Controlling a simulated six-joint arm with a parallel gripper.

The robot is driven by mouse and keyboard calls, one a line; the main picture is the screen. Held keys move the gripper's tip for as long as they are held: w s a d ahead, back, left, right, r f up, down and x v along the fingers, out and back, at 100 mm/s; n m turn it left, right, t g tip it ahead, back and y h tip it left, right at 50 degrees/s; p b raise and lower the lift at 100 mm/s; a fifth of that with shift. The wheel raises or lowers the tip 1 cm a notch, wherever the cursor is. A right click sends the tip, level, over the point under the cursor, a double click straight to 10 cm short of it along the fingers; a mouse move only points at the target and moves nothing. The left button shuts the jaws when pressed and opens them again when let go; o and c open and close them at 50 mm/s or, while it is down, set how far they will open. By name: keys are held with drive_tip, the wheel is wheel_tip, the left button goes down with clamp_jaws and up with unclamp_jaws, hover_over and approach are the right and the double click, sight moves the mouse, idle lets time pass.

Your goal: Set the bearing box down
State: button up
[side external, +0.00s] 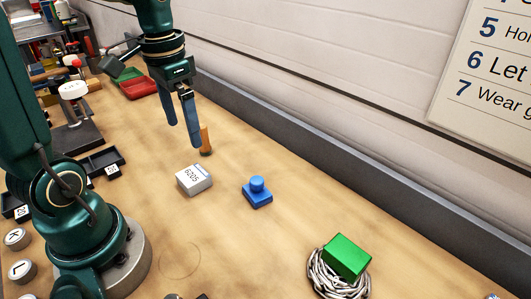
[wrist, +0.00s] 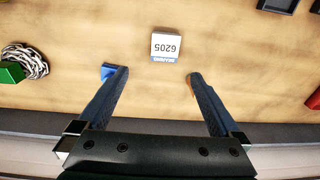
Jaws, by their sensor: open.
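The bearing box is a small white box marked 6205 (side external: 194,180). It rests on the wooden bench in the side view, and it also shows in the wrist view (wrist: 166,46), beyond the fingertips. My gripper (side external: 183,136) is open and empty, with its blue fingers pointing down above the bench, behind the box in the side view. In the wrist view the fingertips (wrist: 158,74) are spread wide and apart from the box.
A blue knobbed block (side external: 257,192) stands right of the box. A green block (side external: 346,256) sits on a coiled chain (side external: 325,278) at the front right. An orange upright piece (side external: 205,140) is beside my gripper. Red (side external: 139,88) and dark trays lie left. A wall runs behind.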

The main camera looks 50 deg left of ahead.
drive_tip(key=s+d+r+t, duration=0.1)
drive_tip(key=s+d+t, duration=0.4)
drive_tip(key=d, duration=0.4)
drive_tip(key=shift+s+d+r, duration=0.2)
drive_tip(key=shift+d+r, duration=0.05)
drive_tip(key=shift+d, duration=0.1)
